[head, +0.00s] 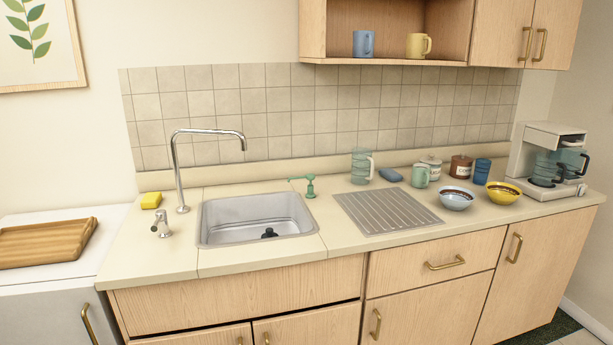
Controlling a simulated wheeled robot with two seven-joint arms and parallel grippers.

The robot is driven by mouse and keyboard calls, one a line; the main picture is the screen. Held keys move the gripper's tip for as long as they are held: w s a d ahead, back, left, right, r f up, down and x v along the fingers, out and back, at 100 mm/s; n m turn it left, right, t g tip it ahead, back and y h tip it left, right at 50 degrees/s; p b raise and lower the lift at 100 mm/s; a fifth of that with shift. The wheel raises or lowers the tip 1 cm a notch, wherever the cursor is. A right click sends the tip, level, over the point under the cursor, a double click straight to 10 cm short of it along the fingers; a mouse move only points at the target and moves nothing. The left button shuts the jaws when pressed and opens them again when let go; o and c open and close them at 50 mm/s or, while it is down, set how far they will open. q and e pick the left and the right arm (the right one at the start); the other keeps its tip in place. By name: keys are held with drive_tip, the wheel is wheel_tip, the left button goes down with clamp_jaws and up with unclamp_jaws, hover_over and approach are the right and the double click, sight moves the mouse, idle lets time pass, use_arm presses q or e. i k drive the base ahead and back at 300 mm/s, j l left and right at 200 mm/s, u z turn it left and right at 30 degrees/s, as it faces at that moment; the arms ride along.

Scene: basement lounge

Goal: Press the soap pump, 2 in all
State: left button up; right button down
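The soap pump (310,187) is a small green dispenser standing on the counter just right of the sink, near its back corner. Its spout points left, toward the sink. It stands upright and nothing touches it. Neither of my grippers shows in the head view, so I cannot see their state.
The sink (206,222) has a tall chrome faucet (178,170) behind its left side. A yellow sponge (151,200) lies at left. A clear pitcher (361,167) and ridged drainboard (388,212) are right of the pump. Bowls, mugs, jars and a coffee maker (535,165) stand farther right.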

sight(302, 177)
drive_tip(key=i+l+u, duration=0.25)
drive_tip(key=l, duration=0.15)
drive_tip(key=l+u, duration=0.25)
drive_tip(key=i+l+u, duration=0.25)
drive_tip(key=l, duration=0.3)
drive_tip(key=l+u, duration=0.25)
drive_tip(key=l, duration=0.15)
drive_tip(key=k, duration=0.05)
